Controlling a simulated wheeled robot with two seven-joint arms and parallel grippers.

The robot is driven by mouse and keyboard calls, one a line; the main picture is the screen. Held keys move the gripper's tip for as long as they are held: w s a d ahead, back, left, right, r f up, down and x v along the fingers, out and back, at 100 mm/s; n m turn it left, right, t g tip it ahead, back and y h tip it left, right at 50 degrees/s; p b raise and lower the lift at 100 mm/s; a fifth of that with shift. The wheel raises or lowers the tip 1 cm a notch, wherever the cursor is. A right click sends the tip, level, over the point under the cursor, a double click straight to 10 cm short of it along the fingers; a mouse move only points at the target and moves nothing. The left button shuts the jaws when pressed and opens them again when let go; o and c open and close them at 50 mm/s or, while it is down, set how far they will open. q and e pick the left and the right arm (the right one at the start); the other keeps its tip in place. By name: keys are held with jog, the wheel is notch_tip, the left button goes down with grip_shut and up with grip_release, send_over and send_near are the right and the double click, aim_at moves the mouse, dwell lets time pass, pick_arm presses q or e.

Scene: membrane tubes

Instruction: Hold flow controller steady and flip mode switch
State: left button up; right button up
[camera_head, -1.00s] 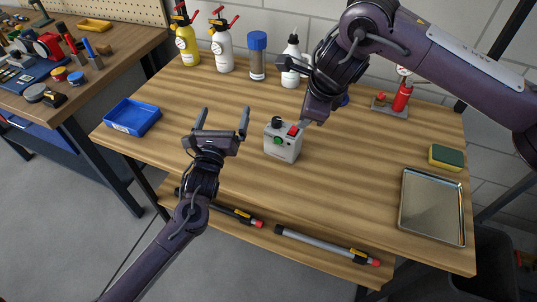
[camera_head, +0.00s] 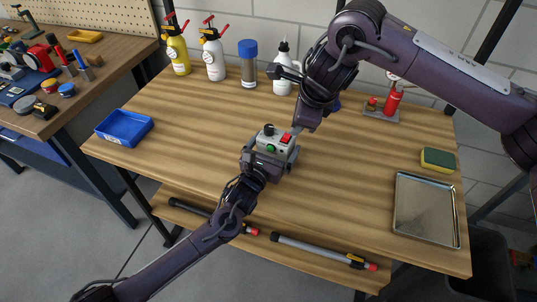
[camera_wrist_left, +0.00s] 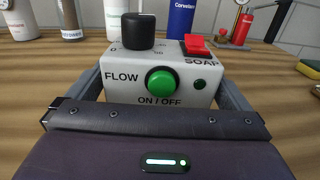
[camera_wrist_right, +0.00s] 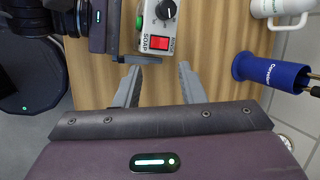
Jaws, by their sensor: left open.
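The flow controller (camera_head: 274,139) is a small light-grey box standing upright on the table. It has a black knob (camera_wrist_left: 138,31), a green ON/OFF button (camera_wrist_left: 160,82) and a red switch (camera_wrist_left: 197,45) marked SOAP. My left gripper (camera_head: 272,147) is open, with one finger on each side of the box; I cannot tell whether they touch it. My right gripper (camera_wrist_right: 156,85) is open and empty, pointing at the controller's red-switch end. The switch (camera_wrist_right: 159,43) shows just beyond its fingertips. In the head view the right arm partly hides its fingers.
A blue tray (camera_head: 124,128) lies at the left, a metal tray (camera_head: 427,211) and a sponge (camera_head: 438,159) at the right. Several bottles stand along the back, including a blue-capped one (camera_head: 248,66). The wooden table's (camera_head: 205,150) left middle is clear.

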pick_arm(q)
jog(key=shift+w+d, duration=0.2)
jog(key=shift+w, duration=0.3)
